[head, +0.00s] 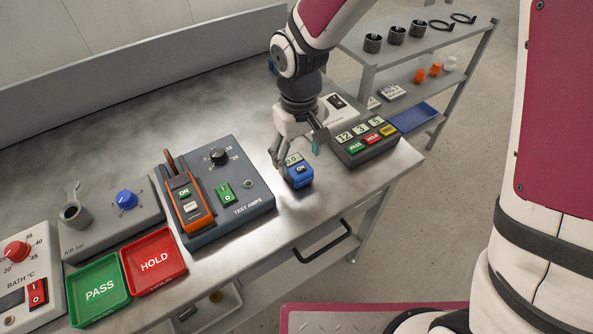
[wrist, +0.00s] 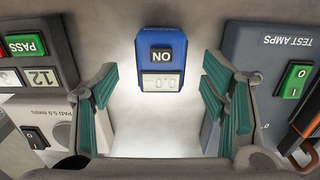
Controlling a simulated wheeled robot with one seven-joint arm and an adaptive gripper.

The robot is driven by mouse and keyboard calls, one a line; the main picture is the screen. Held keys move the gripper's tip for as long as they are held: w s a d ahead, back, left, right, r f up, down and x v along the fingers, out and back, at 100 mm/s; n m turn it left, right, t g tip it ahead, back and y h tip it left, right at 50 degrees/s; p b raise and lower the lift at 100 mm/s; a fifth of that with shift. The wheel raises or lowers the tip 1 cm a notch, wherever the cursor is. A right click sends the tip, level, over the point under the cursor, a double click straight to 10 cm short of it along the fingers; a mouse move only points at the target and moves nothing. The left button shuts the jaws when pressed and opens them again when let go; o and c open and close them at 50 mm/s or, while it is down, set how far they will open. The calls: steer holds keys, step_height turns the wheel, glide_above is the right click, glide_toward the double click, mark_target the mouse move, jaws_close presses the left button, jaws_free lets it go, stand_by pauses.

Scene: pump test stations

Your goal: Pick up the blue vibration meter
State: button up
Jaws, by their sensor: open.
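The blue vibration meter (head: 299,173) stands on the metal bench near its front edge, to the right of the TEST AMPS station. In the wrist view the meter (wrist: 161,57) is at the top centre, with an ON button and a display reading about 0.0. My gripper (head: 297,157) is just above and behind the meter in the head view. In the wrist view its green-padded fingers (wrist: 160,92) are spread wide, with the meter ahead between their lines and bare bench between them. The gripper holds nothing.
The TEST AMPS box (head: 247,195) with an orange clamp meter (head: 188,197) is to the left. A counter panel with PASS and HOLD keys (head: 362,143) is close on the right. Green PASS (head: 99,309) and red HOLD (head: 155,279) trays lie front left. A shelf rack (head: 367,62) stands beyond.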

mark_target(297, 165)
steer(key=f, duration=0.4)
steer(key=shift+w+a+f, duration=0.15)
steer(key=shift+a+f, duration=0.05)
steer(key=shift+f, duration=0.2)
jaws_close()
